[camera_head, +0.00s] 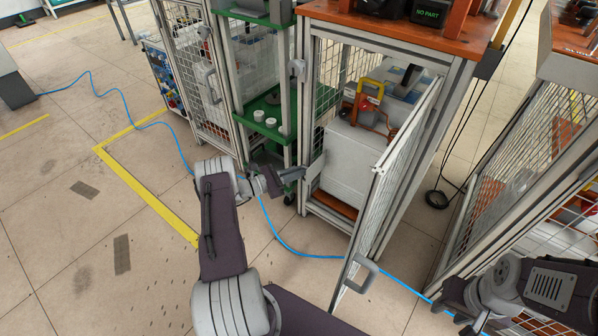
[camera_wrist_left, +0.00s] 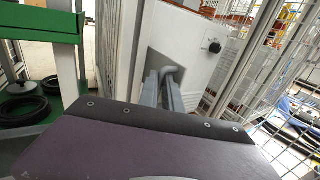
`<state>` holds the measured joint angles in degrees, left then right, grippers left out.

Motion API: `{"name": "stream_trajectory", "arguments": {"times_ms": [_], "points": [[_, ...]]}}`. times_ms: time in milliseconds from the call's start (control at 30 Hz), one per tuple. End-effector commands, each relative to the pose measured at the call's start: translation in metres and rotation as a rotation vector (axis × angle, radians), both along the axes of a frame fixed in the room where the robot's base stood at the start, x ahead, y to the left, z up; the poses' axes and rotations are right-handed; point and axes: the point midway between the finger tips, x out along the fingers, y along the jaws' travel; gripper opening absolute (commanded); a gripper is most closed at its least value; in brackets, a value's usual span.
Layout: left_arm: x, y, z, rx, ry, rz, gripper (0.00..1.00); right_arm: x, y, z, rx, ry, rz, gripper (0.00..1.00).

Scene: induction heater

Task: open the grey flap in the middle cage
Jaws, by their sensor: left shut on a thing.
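The middle cage (camera_head: 383,39) has an orange top, and its mesh door (camera_head: 398,150) stands swung out to the right. In the head view, my left gripper (camera_head: 302,171) is at the cage's left front post. A small grey panel, seemingly the grey flap (camera_head: 317,167), is at its tip. In the left wrist view, my left gripper (camera_wrist_left: 170,88) is shut on a grey piece before a white housing (camera_wrist_left: 195,50); the dark wrist cover hides part of it. My right gripper (camera_head: 470,318) is low at the right, away from the cage; its jaws are unclear.
Inside the cage stands a white cabinet (camera_head: 350,160) with a yellow-handled device (camera_head: 369,98) on top. The door's handle (camera_head: 362,272) juts out low in front. A green-framed cage (camera_head: 237,80) stands left. A blue cable (camera_head: 285,240) crosses the floor.

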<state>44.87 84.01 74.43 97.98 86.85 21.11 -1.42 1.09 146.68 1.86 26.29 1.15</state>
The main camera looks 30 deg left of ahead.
Motion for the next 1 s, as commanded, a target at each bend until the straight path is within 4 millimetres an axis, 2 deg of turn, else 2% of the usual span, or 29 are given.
{"name": "stream_trajectory", "arguments": {"times_ms": [100, 133, 200, 667, 1000], "points": [[0.002, -0.001, 0.001, 0.000, -0.003, -0.001, 0.00, 0.000, 0.000, 0.000, 0.000, 0.000, 0.000, 0.36], [0.002, -0.001, 0.001, 0.000, -0.003, -0.001, 0.17, 0.000, 0.000, 0.000, 0.000, 0.000, 0.000, 0.36], [0.001, -0.001, 0.001, 0.000, -0.001, -0.001, 0.31, 0.000, 0.000, 0.000, 0.000, 0.000, 0.000, 0.36], [-0.004, 0.002, 0.000, -0.002, 0.003, -0.003, 0.31, 0.000, 0.000, 0.003, 0.000, 0.000, 0.000, 0.36], [-0.057, 0.044, 0.003, -0.001, -0.001, 0.003, 0.31, 0.000, 0.000, 0.028, 0.000, 0.000, 0.000, 0.36]]}}
